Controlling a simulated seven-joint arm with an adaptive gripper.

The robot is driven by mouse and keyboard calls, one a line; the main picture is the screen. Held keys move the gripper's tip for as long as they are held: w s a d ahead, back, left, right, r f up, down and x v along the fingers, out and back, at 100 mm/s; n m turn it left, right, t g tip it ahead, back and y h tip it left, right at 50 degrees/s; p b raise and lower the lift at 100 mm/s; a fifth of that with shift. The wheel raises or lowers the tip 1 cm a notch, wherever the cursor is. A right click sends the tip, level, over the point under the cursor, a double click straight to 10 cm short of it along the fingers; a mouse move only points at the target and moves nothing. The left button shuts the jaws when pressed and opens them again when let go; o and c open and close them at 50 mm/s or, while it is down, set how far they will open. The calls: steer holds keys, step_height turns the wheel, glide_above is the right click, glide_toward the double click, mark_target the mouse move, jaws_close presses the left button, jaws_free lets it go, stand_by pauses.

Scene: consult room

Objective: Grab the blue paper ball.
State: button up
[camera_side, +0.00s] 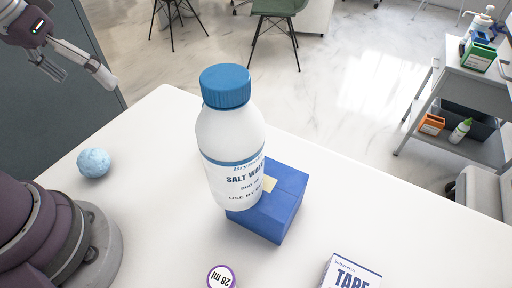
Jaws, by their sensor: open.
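The blue paper ball (93,162) is light blue and crumpled. It lies on the white table near its left edge, close to my arm's base. My gripper (82,77) is in the upper left, above and apart from the ball. Its fingers are spread and nothing is between them. The ball is fully visible.
A white bottle (230,140) with a blue cap stands mid-table by a blue box (283,205). A tape box (349,273) and a purple-rimmed round item (221,277) are at the front. The table (150,200) is clear between ball and bottle. A cart (466,100) stands beyond.

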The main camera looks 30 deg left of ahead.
steer(key=a+f+n+g+h, duration=0.1)
steer(key=a+f+n+g, duration=0.25)
steer(key=a+n, duration=0.25)
steer(key=n+g+h, duration=0.2)
steer(key=n+h, duration=0.1)
steer(key=n, duration=0.3)
glide_toward(86, 151)
steer(key=f, duration=0.2)
steer(key=shift+n, duration=0.3)
steer(key=x, duration=1)
steer(key=shift+s+d+f, duration=0.15)
steer(key=shift+d, duration=0.35)
steer(key=shift+h, duration=0.3)
steer(key=c, duration=0.8)
